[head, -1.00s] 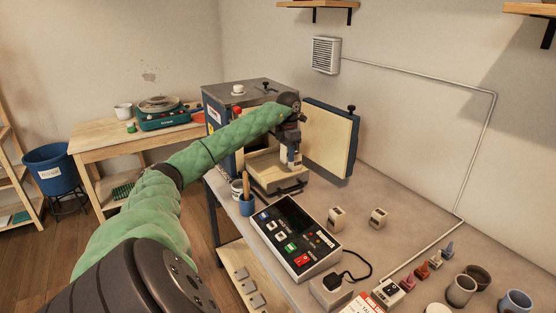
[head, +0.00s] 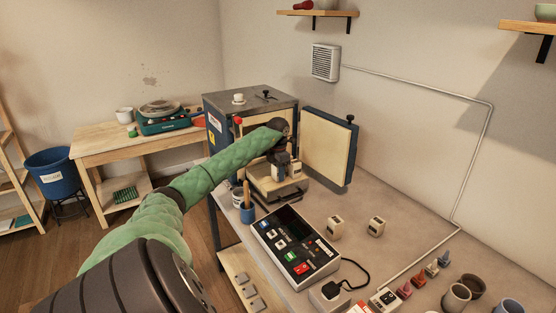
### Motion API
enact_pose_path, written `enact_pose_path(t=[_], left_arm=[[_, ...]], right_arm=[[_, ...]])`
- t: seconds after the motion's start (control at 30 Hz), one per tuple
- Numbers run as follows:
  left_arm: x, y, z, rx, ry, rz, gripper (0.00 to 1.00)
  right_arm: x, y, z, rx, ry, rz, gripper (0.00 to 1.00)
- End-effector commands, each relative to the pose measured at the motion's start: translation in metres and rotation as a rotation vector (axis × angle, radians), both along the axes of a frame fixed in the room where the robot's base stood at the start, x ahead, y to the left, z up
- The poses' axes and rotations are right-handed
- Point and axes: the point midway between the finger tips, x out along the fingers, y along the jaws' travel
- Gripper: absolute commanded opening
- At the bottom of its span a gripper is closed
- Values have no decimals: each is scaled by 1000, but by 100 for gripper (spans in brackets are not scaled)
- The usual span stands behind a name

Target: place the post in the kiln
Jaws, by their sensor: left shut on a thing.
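The kiln (head: 216,128) is a blue-sided box with a grey top, standing at the back of the workbench. Its cream-lined door (head: 327,148) is swung open to the right. A pale shelf (head: 262,186) sits low at its front opening. My left gripper (head: 283,173) points down just above this shelf, at the kiln's mouth. It is shut on a small pale post, mostly hidden by the fingers. A cream block (head: 296,169) shows beside the fingers; I cannot tell whether it touches them. Two similar cream blocks (head: 335,227) (head: 376,226) stand on the bench. My right gripper is not in view.
A control box (head: 295,246) with coloured buttons lies on the bench before the kiln. Several pots and small coloured pieces are at the lower right. The bench right of the cream blocks is clear.

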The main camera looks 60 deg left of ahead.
Motion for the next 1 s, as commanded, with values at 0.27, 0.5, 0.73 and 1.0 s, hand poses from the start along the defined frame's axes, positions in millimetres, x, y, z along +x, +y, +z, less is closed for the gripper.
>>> enact_pose_path(t=[0.27, 0.5, 0.73, 1.0], left_arm=[[0, 0, -1, 1, 0, 0, 11], [0, 0, -3, 1, 0, 1, 52], [0, 0, -3, 0, 0, 1, 60], [0, 0, 1, 1, -1, 0, 60]], right_arm=[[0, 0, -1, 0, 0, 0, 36], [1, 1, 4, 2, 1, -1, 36], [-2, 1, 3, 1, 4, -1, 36], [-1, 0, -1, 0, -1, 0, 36]])
